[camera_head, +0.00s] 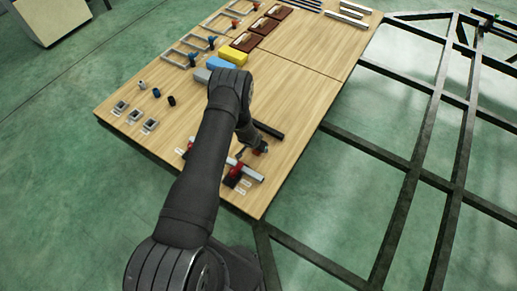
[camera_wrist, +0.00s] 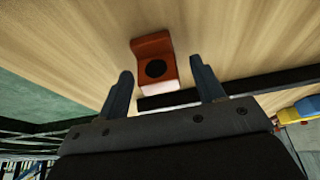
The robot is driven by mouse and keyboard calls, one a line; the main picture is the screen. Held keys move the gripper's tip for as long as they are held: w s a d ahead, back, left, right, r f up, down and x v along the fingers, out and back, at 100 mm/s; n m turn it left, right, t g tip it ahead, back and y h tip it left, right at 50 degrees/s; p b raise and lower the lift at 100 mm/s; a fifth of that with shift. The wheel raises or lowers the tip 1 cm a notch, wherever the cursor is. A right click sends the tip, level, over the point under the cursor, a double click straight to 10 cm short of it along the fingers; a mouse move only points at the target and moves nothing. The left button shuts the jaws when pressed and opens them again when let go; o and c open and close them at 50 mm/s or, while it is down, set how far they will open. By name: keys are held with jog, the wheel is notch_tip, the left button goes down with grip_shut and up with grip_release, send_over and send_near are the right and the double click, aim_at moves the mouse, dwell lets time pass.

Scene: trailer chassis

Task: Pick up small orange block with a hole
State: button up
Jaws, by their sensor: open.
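The small orange block (camera_wrist: 152,46) with a round dark hole lies on the wooden table in the wrist view, just beyond my fingertips and roughly between their lines. My gripper (camera_wrist: 160,68) is open, with one finger on each side and nothing between them that I can see held. Whether the fingertips overlap the block's sides in depth, I cannot tell. In the head view my gripper is low over the near part of the table, and the block there is too small and covered to tell clearly.
A black bar (camera_wrist: 230,87) lies close behind the block; it also shows in the head view (camera_head: 269,130). A silver bar with red parts (camera_head: 247,172) lies near the table's front edge. Grey, blue and yellow blocks (camera_head: 233,56) stand farther back. The table's right middle is clear.

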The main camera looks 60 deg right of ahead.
jog(key=c, duration=1.1)
jog(key=shift+o, duration=0.2)
jog(key=shift+r, duration=0.1)
jog(key=shift+r, duration=0.35)
notch_tip(320, 180, up, 4)
jog(key=shift+f, duration=0.25)
jog(key=s+a+r, duration=0.2)
jog(key=s+r, duration=0.4)
jog(key=s, duration=0.5)
jog(key=shift+s+a+r, duration=0.15)
jog(key=shift+s+r, duration=0.1)
jog(key=shift+r, duration=0.1)
